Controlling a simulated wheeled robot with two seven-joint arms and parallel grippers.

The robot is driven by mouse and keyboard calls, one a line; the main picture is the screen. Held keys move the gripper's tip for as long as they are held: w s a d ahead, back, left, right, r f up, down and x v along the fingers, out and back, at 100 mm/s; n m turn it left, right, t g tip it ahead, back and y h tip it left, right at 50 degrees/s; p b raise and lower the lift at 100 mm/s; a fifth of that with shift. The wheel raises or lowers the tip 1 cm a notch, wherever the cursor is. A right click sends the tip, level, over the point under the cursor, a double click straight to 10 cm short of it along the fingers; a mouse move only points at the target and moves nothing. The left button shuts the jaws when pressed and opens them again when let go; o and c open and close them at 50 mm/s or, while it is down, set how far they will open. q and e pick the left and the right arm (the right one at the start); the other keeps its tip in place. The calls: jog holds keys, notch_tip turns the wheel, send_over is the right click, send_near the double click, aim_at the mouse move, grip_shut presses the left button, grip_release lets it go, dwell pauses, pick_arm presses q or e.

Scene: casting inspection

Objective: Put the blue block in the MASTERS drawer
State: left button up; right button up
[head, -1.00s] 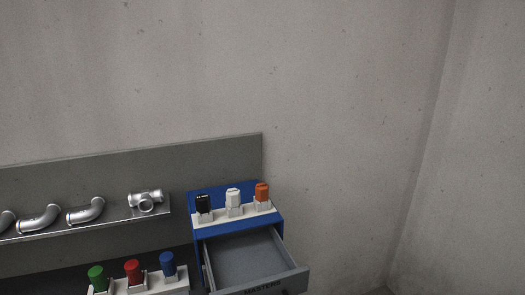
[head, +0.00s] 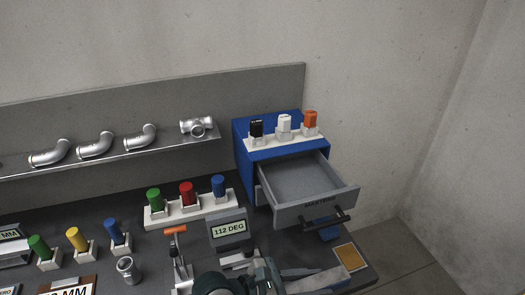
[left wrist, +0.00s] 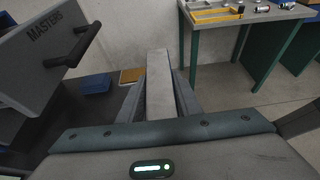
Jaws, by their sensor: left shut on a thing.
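The MASTERS drawer (head: 312,200) stands pulled open from the blue cabinet (head: 285,148); the part of its inside that I see is empty. Its grey front also shows in the left wrist view (left wrist: 50,60). A blue block-like thing (head: 328,230) lies low beneath the drawer handle, partly hidden by it; it also shows in the left wrist view (left wrist: 92,84). My left gripper (head: 300,273) is below the drawer, at the bottom of the head view. In the left wrist view it is shut on a pale grey bar (left wrist: 159,80). My right gripper is not in view.
A yellow pad (head: 350,257) lies at the bench's right corner. A 112 DEG display (head: 229,230) and an orange-handled tool (head: 175,230) stand left of the drawer. Coloured plugs sit in a white rack (head: 190,211). Pipe fittings line a shelf (head: 110,160).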

pick_arm(q)
jog(key=shift+a, duration=0.3)
jog(key=w+a+r+n+t, duration=0.1)
jog(key=w+a+r, duration=0.1)
jog(key=a, duration=0.8)
jog(key=w+a+r+n+t+y, duration=0.1)
jog(key=w+a+r, duration=0.2)
jog(key=a, duration=0.8)
jog(key=w+a+r+n+t+y, duration=0.1)
jog(key=a+r, duration=0.4)
jog(key=a, duration=0.6)
jog(key=shift+w+r+n+t, duration=0.15)
jog(key=shift+w+t, duration=0.05)
jog(key=shift+w, duration=0.2)
jog(key=shift+w+r+n+t, duration=0.1)
jog(key=shift+w+n+t, duration=0.1)
jog(key=shift+w, duration=0.2)
jog(key=shift+f, duration=0.25)
